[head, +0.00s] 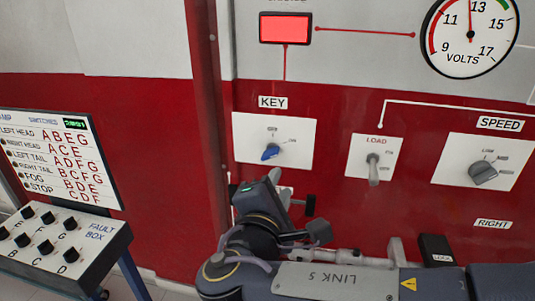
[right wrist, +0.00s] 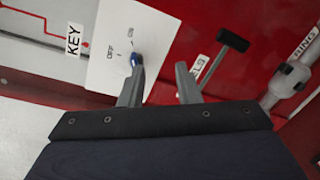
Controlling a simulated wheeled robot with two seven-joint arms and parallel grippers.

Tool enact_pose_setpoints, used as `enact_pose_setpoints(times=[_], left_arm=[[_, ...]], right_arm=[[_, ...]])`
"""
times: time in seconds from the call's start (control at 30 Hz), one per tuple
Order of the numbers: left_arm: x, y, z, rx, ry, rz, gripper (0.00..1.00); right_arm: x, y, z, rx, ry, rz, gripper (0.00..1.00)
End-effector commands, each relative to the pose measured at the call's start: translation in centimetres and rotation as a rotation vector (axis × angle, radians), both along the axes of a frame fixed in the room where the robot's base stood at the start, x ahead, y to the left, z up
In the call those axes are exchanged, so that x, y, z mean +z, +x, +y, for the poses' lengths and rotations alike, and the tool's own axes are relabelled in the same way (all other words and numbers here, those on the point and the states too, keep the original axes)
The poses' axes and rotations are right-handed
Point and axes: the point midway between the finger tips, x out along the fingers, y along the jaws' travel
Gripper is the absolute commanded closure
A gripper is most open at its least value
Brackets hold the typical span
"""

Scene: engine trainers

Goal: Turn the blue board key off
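The blue key (head: 271,152) sits on a white plate (head: 246,148) under the KEY label on the red wall. In the head view it slants toward lower left; I cannot tell which mark it is set to. My right gripper (head: 283,186) is just below the plate. In the right wrist view its fingers (right wrist: 160,70) are apart with nothing between them. The blue key (right wrist: 136,60) shows at the tip of the left-hand finger; I cannot tell if they touch. OFF and ON marks are on the plate. My left gripper is not in view.
A LOAD switch (head: 373,170) and a SPEED knob (head: 483,174) are to the right. A black-handled lever (right wrist: 232,40) is close to the gripper's right-hand finger. The fault box (head: 62,243) stands at lower left. A red lit panel (head: 285,28) and a volts gauge (head: 470,35) are above.

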Motion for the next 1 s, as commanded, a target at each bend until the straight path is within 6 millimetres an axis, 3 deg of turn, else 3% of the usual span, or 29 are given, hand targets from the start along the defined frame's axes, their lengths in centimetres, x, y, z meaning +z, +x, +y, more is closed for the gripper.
enact_pose_setpoints(times=[0.03,0.17,0.63,1.0], left_arm=[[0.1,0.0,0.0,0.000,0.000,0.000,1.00],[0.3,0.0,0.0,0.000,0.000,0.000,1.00],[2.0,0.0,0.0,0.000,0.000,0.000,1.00],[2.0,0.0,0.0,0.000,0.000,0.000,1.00]], right_arm=[[0.8,-0.3,1.6,0.031,-0.029,-0.038,0.70],[1.8,-0.3,3.2,0.064,-0.061,-0.090,0.70],[1.9,6.1,2.0,0.065,-0.063,-0.091,0.70],[1.8,6.9,1.8,0.067,-0.061,-0.091,0.70]])
